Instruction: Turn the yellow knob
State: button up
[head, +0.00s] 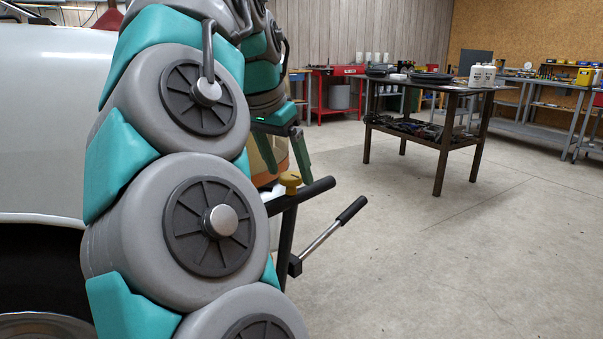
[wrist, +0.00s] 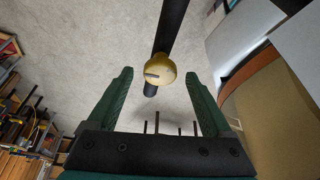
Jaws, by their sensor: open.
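The yellow knob (head: 290,181) sits on top of a dark bar (head: 310,190) in the head view, partly beside my arm. In the wrist view the yellow knob (wrist: 158,70) is round with a dark mark on its face, and the dark bar (wrist: 172,25) runs behind it. My gripper (wrist: 160,82) is open, with one green finger on either side of the knob in the picture. No contact with the knob shows. In the head view my gripper (head: 285,165) is partly hidden by my arm, its fingers pointing down above and near the knob.
A lever with a black grip (head: 351,210) sticks out to the right below the bar. A pale vehicle body (head: 50,120) stands at the left. A dark workbench (head: 455,92) stands farther back. The concrete floor (head: 460,260) at the right is clear.

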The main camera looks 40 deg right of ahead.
jog(key=shift+d+f, duration=0.2)
jog(key=shift+f, duration=0.2)
grip_shut()
dwell(0.5)
